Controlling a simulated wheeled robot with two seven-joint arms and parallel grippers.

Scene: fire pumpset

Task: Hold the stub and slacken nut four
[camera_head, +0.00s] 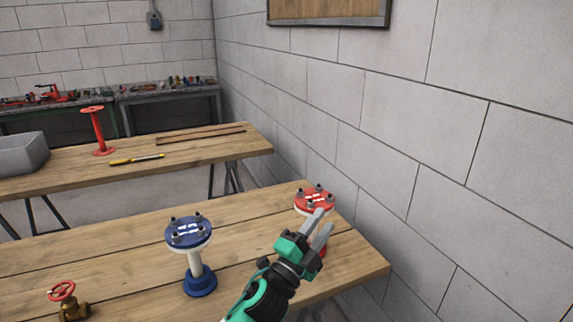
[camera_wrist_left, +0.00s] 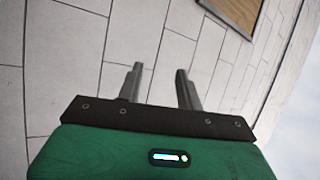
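Two flanged stubs stand upright on the near wooden bench. The blue stub (camera_head: 188,233) has a white stem, a blue foot and several dark nuts on its top flange. The red stub (camera_head: 314,198) stands to its right near the bench end, also with several dark nuts on top. Which nut is number four cannot be told. My left gripper (camera_head: 325,220) overlaps the red stub in the head view and hides much of its stem. In the left wrist view its fingers (camera_wrist_left: 159,82) are apart with nothing between them. My right gripper is out of view.
A brass valve with a red handwheel (camera_head: 63,292) sits at the near bench's front left. The bench behind (camera_head: 200,158) holds a grey bin (camera_head: 22,153), a red stand (camera_head: 98,130) and a yellow tool (camera_head: 137,159). A block wall (camera_head: 440,140) closes the right side.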

